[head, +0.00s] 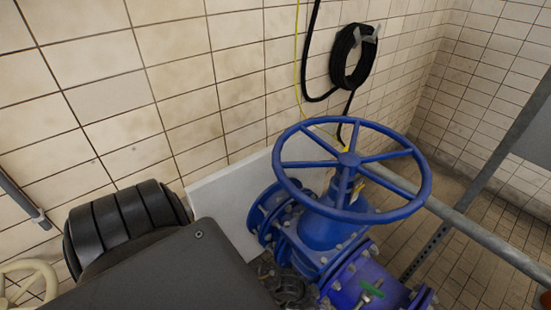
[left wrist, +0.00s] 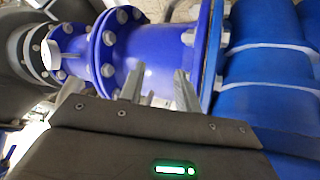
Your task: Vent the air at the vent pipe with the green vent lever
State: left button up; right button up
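The green vent lever (head: 372,290) is a small handle low in the head view, on the blue pipe (head: 362,278) just below the big blue handwheel valve. I cannot make out the lever in the left wrist view. There my left gripper (left wrist: 166,78) has its two grey fingers apart with nothing seen between them. They point at a blue flanged pipe section (left wrist: 145,48); whether they touch it I cannot tell. In the head view I cannot clearly make out the left gripper; my dark arm covers the lower left. My right gripper is not in view.
The large blue handwheel (head: 420,185) stands above the pipe near the lever. A grey rail (head: 480,235) runs past at the right. A coiled black hose (head: 353,58) hangs on the tiled wall. A cream handwheel (head: 30,270) is at the far left.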

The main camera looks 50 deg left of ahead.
pick_arm(q)
jog(key=s+a+f+n+g+y+b, duration=0.1)
jog(key=s+a+f, duration=0.3)
jog(key=s+f, duration=0.9)
jog(key=shift+s+f+n+g+y, duration=0.15)
jog(key=shift+s+n+g+y, duration=0.4)
jog(key=shift+s, duration=0.45)
